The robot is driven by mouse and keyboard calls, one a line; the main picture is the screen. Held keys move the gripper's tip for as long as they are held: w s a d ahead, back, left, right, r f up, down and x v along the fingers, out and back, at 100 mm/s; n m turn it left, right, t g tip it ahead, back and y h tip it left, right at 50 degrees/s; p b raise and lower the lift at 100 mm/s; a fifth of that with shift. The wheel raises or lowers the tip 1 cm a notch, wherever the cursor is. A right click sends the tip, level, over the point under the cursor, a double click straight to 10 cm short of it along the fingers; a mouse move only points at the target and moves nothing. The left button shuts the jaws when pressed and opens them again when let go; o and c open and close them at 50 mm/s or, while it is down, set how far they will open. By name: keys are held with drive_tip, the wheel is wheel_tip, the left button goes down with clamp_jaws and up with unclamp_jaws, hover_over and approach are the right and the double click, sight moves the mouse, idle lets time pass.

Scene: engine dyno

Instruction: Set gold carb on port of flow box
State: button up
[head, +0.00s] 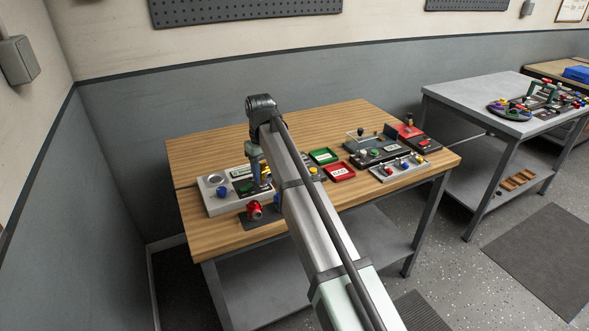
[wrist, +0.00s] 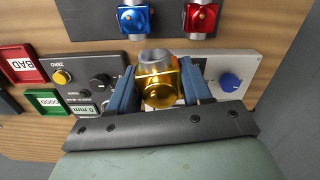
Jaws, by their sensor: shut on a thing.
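The gold carb (wrist: 160,88) is a shiny block with a silver round collar, between the two blue fingers of my gripper (wrist: 158,90) in the wrist view. The fingers are shut on its sides. In the head view my gripper (head: 260,180) points down over the light grey flow box (head: 220,206), which has a pale round ring and a blue knob. I cannot tell whether the carb touches the box.
A red carb (wrist: 201,18) and a blue carb (wrist: 138,18) stand close by at the top of the wrist view. A dark gauge box (wrist: 92,62) is left of the gripper, then red BAD (wrist: 22,64) and green GOOD trays (wrist: 50,102). Bare wood shows at the table's back left.

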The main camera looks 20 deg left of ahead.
drive_tip(key=w+a+r+m, duration=0.1)
drive_tip(key=w+a, duration=0.1)
drive_tip(key=a, duration=1.8)
drive_tip(key=shift+m, duration=0.4)
drive_tip(key=shift+w, duration=0.1)
drive_tip(key=shift+f, duration=0.15)
drive_tip(key=shift+f, duration=3)
drive_tip(key=shift+f, duration=0.45)
drive_tip(key=o, duration=1.2)
